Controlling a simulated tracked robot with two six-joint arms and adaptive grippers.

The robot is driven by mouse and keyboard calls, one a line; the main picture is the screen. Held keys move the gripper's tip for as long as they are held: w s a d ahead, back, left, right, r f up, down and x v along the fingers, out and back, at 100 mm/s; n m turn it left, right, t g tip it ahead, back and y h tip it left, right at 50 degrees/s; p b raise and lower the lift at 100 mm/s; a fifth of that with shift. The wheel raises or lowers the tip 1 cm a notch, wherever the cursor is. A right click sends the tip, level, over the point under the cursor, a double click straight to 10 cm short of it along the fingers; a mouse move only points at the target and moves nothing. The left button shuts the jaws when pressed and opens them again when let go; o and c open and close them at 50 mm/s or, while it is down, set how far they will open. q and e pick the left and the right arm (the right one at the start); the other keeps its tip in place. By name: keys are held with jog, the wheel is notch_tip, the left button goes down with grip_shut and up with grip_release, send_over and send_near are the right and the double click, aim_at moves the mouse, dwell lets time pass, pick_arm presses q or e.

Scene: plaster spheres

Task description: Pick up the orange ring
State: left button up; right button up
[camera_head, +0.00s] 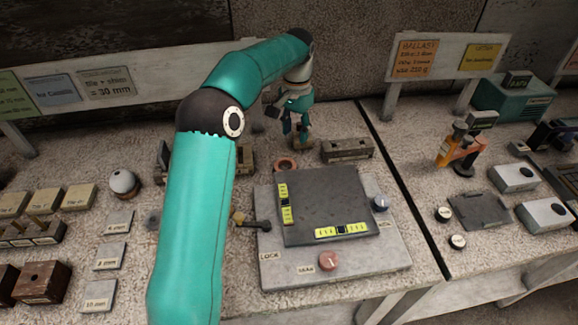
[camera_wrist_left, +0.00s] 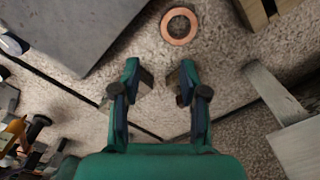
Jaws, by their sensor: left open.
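The orange ring (camera_head: 285,169) lies flat on the speckled bench top, just behind the grey plate device. In the left wrist view the ring (camera_wrist_left: 164,27) shows whole at the top, beyond the fingertips and slightly right of the line midway between them. My left gripper (camera_head: 295,132) hangs fingers-down behind the ring and a little to its right in the head view. It is open, and the left wrist view shows nothing between its fingers (camera_wrist_left: 159,78). The ring is apart from the fingers. My right gripper is in neither view.
The grey device (camera_head: 263,215) with a dark plate and knobs stands in front of the ring. A dark block (camera_head: 347,150) is to the ring's right. A white sphere (camera_head: 123,183) and small labelled blocks are at left. A sign board (camera_head: 400,72) stands behind.

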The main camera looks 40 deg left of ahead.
pick_arm(q)
send_over(292, 166)
jog(key=s+d, duration=0.2)
notch_tip(292, 166, down, 9)
jog(key=shift+s+a+r, duration=0.1)
jog(key=shift+a, duration=0.05)
jog(key=shift+w+f+p, duration=0.15)
jog(key=shift+f+p, duration=0.35)
jog(key=shift+f, duration=0.9)
jog(key=shift+w+f+p, duration=0.1)
jog(key=shift+f+p, duration=0.35)
jog(key=shift+f, duration=0.95)
grip_shut()
